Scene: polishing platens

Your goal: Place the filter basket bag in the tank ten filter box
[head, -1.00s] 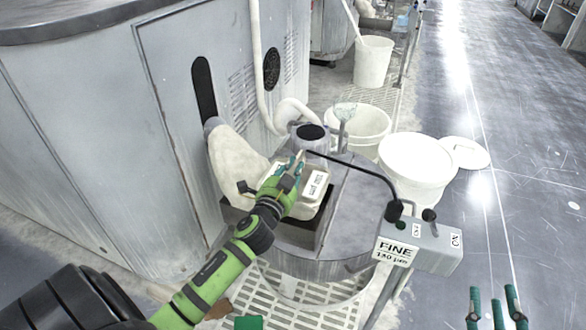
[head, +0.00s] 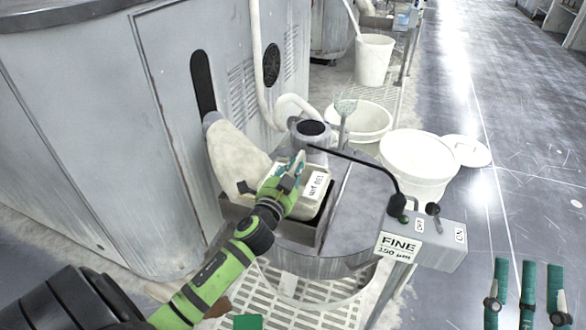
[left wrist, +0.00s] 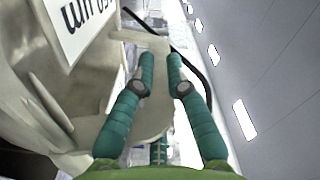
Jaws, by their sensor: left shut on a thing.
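The filter basket bag has a pale box-shaped basket with a white label (head: 317,186) and a cream cloth bag (head: 236,155) hanging off to its left. It is tilted over the opening of the grey metal filter box (head: 299,238); how deep it sits cannot be told. My left gripper (head: 294,168) is shut on the basket's edge. The left wrist view shows my left gripper's teal fingers (left wrist: 160,62) on a pale flap, with the label (left wrist: 80,25) at upper left. My right gripper (head: 528,268) is open and empty over the floor at lower right.
The round grey tank (head: 350,195) bears a FINE 150 µm sign box (head: 415,241) and a curved black hose (head: 365,163). White buckets (head: 415,165) stand behind it. A tall grey cabinet (head: 100,130) is at left. The floor at right is clear.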

